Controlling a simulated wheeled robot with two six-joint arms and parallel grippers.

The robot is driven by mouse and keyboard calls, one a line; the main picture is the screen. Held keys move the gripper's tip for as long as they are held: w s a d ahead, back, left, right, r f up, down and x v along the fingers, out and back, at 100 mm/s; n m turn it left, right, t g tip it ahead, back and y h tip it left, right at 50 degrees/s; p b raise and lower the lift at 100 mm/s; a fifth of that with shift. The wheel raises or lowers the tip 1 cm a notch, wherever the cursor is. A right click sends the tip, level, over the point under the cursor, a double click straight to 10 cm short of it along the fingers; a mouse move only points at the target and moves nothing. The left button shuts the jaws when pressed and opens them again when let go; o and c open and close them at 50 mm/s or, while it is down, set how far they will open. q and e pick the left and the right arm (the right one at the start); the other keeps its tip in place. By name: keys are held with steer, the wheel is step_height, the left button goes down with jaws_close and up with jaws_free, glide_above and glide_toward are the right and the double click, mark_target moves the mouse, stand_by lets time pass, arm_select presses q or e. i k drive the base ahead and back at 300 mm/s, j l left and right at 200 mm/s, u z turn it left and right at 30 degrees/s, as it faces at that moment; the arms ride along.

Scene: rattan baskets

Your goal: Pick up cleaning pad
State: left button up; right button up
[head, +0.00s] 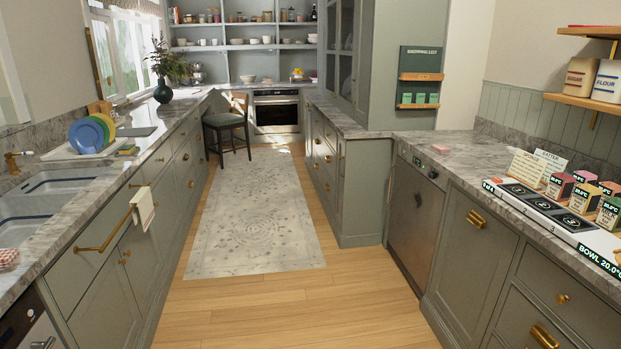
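A small pink pad-like block (440,149) lies flat on the right marble counter, near its edge above the dishwasher-like panel. A small yellow-green sponge-like pad (127,150) lies on the left counter beside the dish rack. I cannot tell from this view which of them is the cleaning pad. Neither of my grippers is in view.
The left counter has a double sink (50,183), a dish rack with colored plates (87,137) and a towel (143,207) on a rail. A white strip (545,213) with several boxes occupies the right counter. The wooden floor (290,315) and rug (258,215) between are clear; a stool (226,124) stands farther back.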

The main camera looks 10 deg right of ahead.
mark_target(440, 149)
steer(key=i, duration=1.95)
